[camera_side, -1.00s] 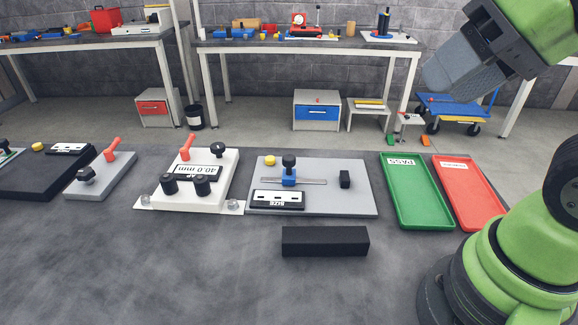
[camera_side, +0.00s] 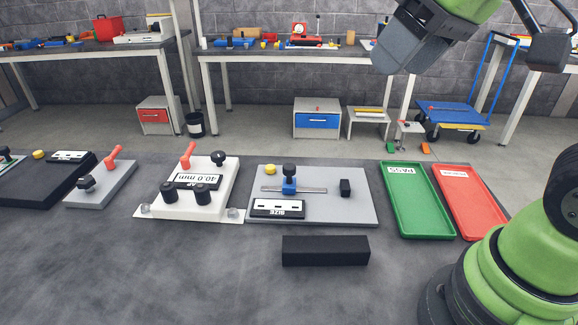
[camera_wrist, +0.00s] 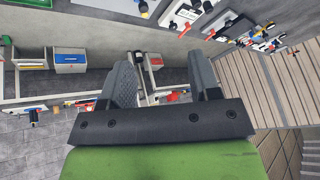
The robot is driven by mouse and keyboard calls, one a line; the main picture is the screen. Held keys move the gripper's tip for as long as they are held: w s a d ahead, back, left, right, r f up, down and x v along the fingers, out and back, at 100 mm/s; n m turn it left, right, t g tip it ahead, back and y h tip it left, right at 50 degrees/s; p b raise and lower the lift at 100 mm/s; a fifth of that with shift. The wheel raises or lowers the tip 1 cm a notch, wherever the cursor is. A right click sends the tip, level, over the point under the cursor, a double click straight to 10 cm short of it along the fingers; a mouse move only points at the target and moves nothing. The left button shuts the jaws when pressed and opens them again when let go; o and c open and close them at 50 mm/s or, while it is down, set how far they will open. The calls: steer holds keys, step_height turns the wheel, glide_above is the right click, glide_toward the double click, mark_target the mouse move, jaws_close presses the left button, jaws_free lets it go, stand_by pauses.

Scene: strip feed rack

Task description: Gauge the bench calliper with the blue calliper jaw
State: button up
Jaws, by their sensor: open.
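The bench calliper is a grey plate (camera_side: 335,212) with a thin metal rail in the middle of the side view. The blue calliper jaw (camera_side: 289,187) sits on the rail, left of centre, with a black knob on top. A small black block (camera_side: 345,187) stands at the right end of the rail, apart from the blue jaw. A SIZE display (camera_side: 277,208) is at the plate's front left, its reading blank or unreadable. My gripper (camera_side: 388,60) hangs high above and behind the bench, right of the calliper. In the wrist view its two fingers (camera_wrist: 164,80) are apart and empty.
A black bar (camera_side: 325,251) lies in front of the calliper. A green PASS tray (camera_side: 421,224) and a red tray (camera_side: 470,222) lie to the right. A white gap fixture reading 40.0 mm (camera_side: 217,196) stands to the left.

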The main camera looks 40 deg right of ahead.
steer(key=w+f+n+g, duration=0.1)
steer(key=w+n+g, duration=0.15)
steer(key=w, duration=0.45)
steer(key=n+g+h, duration=0.2)
steer(key=n+g, duration=0.1)
steer(key=n, duration=0.6)
glide_above(289, 166)
step_height(289, 166, down, 16)
step_height(289, 166, down, 10)
steer(key=shift+f, duration=0.1)
jaws_close()
steer(key=s+d, duration=0.7)
steer(key=shift+s+d, duration=0.25)
